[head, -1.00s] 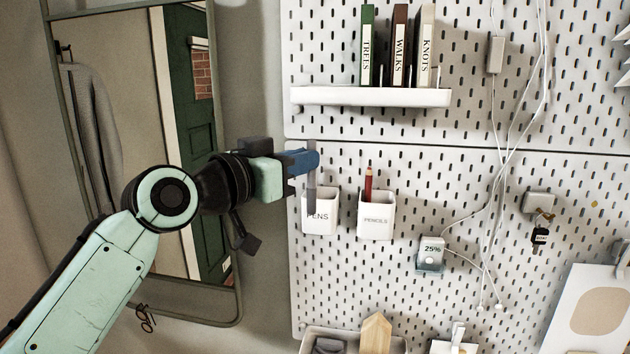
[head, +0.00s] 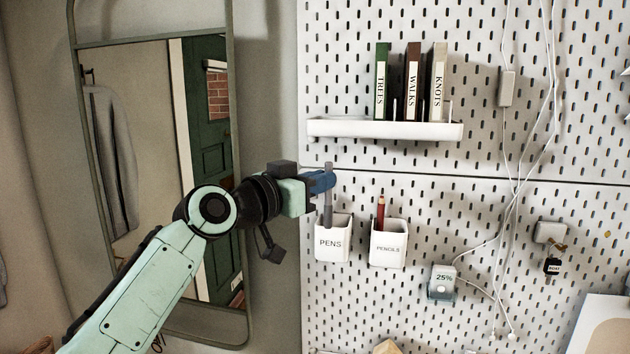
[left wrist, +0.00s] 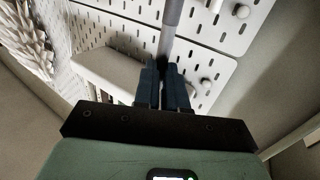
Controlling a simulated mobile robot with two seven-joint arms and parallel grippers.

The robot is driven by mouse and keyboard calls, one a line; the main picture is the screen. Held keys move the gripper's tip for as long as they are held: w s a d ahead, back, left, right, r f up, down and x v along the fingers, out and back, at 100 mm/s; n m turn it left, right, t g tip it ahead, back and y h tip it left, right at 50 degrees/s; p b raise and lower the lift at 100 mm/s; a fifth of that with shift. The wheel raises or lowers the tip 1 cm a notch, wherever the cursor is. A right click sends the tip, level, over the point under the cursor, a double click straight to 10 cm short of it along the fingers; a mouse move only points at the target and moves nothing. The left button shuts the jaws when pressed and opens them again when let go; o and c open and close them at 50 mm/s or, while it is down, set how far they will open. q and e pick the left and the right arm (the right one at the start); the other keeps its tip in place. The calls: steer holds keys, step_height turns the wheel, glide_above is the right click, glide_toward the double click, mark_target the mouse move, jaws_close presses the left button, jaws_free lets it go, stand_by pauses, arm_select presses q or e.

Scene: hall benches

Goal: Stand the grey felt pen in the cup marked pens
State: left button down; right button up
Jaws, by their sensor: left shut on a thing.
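My left gripper (head: 325,181) is shut on the grey felt pen (head: 328,207) and holds it upright. The white cup marked PENS (head: 331,246) hangs on the pegboard directly below. The pen's lower end overlaps the cup's mouth in the head view; I cannot tell whether it is just inside or in front of the rim. In the left wrist view, the pen (left wrist: 172,14) runs up from between the dark fingers (left wrist: 164,85). My right gripper is not in view.
The cup marked PENCILS (head: 387,248), with a red pencil (head: 381,212), hangs just right. A shelf (head: 385,129) with several books is above. A 25% device (head: 442,282) and white cables (head: 513,190) are further right. A mirror (head: 236,100) stands at left.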

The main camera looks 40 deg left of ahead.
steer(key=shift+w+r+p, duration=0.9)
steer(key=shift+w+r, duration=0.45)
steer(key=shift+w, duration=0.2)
arm_select(q)
steer(key=w+a+f+b, duration=0.2)
steer(key=w+f+b, duration=0.1)
steer(key=w+f, duration=0.1)
steer(key=shift+w+a+f, duration=0.25)
steer(key=shift+f, duration=0.1)
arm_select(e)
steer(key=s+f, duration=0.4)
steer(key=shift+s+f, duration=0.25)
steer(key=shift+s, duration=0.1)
arm_select(q)
steer(key=c, duration=1.1)
jaws_free()
